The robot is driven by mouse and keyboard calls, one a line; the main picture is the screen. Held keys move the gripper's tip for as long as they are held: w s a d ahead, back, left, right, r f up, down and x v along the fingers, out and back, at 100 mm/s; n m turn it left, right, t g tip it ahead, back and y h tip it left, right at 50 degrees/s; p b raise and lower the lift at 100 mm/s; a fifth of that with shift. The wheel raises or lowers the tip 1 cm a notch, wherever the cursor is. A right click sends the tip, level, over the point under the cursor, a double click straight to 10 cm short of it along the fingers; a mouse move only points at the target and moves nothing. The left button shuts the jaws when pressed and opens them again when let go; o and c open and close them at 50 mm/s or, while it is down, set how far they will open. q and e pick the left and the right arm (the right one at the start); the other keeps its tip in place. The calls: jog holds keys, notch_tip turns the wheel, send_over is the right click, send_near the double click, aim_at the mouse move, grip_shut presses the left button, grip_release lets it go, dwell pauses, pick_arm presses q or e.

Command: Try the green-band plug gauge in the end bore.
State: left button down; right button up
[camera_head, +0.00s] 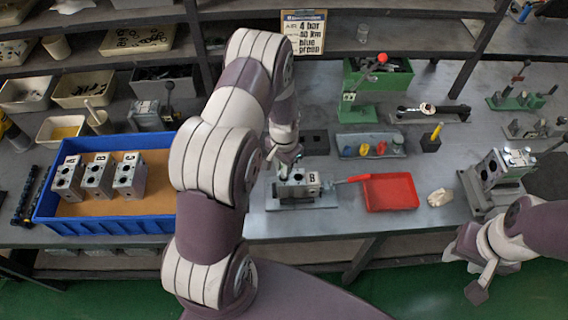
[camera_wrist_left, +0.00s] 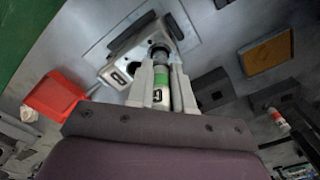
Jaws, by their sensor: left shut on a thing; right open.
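The plug gauge (camera_wrist_left: 163,76) with a green band is held between the fingers of my left gripper (camera_wrist_left: 167,82) in the left wrist view. Its dark tip meets the grey valve block (camera_wrist_left: 126,68) at a bore at the block's end; I cannot tell how deep it sits. In the head view this block, marked B (camera_head: 301,184), rests in a fixture on the bench, and my left gripper (camera_head: 283,166) is just above its far left side. The gauge is mostly hidden there. My right gripper (camera_head: 466,272) is open and empty at the lower right, off the bench's front edge.
A red tray (camera_head: 391,192) lies right of the block, with a white crumpled item (camera_head: 439,197) beyond it. Another block in a fixture (camera_head: 495,168) is at right.

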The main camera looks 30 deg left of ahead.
pick_arm(q)
jog(key=shift+f+b, duration=1.05)
jog(key=shift+f, duration=0.45)
jog(key=shift+r, duration=0.1)
dwell(1.1)
notch_tip(320, 180, up, 7)
jog(key=p, duration=0.6)
jog(key=shift+r, duration=0.15)
